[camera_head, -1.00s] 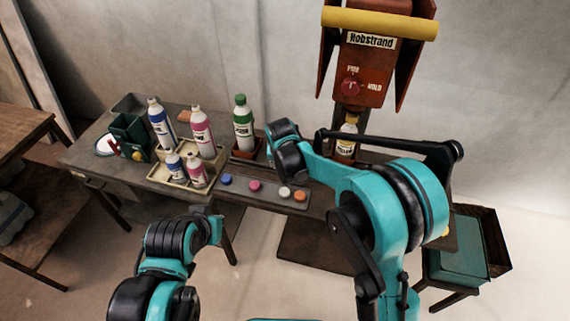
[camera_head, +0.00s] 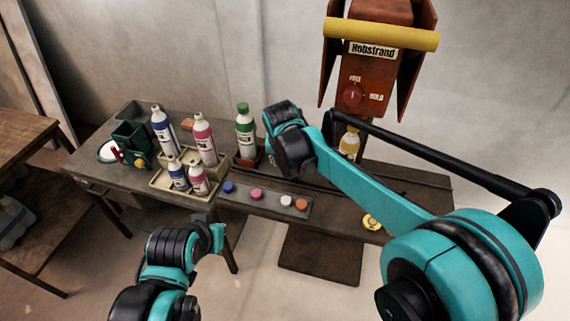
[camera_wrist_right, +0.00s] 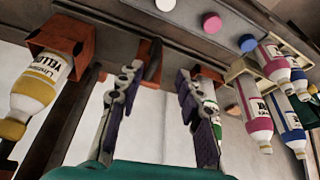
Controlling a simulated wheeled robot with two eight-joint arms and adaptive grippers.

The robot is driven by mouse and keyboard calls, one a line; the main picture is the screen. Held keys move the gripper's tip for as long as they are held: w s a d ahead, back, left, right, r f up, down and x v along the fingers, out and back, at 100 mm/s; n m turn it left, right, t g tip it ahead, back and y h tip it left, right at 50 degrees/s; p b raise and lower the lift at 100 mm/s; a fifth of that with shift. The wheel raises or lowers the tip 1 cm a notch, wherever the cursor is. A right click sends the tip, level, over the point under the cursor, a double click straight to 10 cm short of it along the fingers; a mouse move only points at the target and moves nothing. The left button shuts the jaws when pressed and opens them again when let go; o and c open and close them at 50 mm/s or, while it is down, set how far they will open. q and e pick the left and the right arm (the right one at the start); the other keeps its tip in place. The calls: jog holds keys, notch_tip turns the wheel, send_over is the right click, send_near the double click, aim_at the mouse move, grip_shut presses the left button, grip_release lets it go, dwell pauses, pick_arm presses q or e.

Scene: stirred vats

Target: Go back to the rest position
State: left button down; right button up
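My right arm crosses the right half of the head view, its wrist in front of the bench; its fingers are hidden there. In the right wrist view my right gripper (camera_wrist_right: 160,78) has its two fingers apart with nothing between them. A yellow-labelled bottle (camera_head: 349,144) stands under the red Hobstrand machine (camera_head: 365,75). That bottle (camera_wrist_right: 36,92) also shows in an orange-brown holder in the wrist view, apart from the fingers. My left gripper (camera_head: 207,216) is low, in front of the bench; its fingers are too small and hidden to judge.
The bench (camera_head: 255,203) holds a cream crate (camera_head: 160,181) of blue and pink bottles, a green-capped bottle (camera_head: 245,130), a dark green container (camera_head: 131,139), and a strip of coloured caps (camera_head: 257,194). A yellow disc (camera_head: 372,222) lies at the right. Another table (camera_head: 25,130) stands left.

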jog(key=shift+r, duration=0.1)
dwell(0.4)
jog(key=s+d+r+t, duration=0.1)
jog(key=s+d+r, duration=0.3)
jog(key=s+d, duration=0.8)
jog(key=s+d+f+t, duration=0.1)
jog(key=s+d+f, duration=0.3)
jog(key=s+d, duration=0.4)
jog(key=s, duration=0.3)
jog(key=shift+d+f+t, duration=0.25)
jog(key=shift+d+t, duration=0.05)
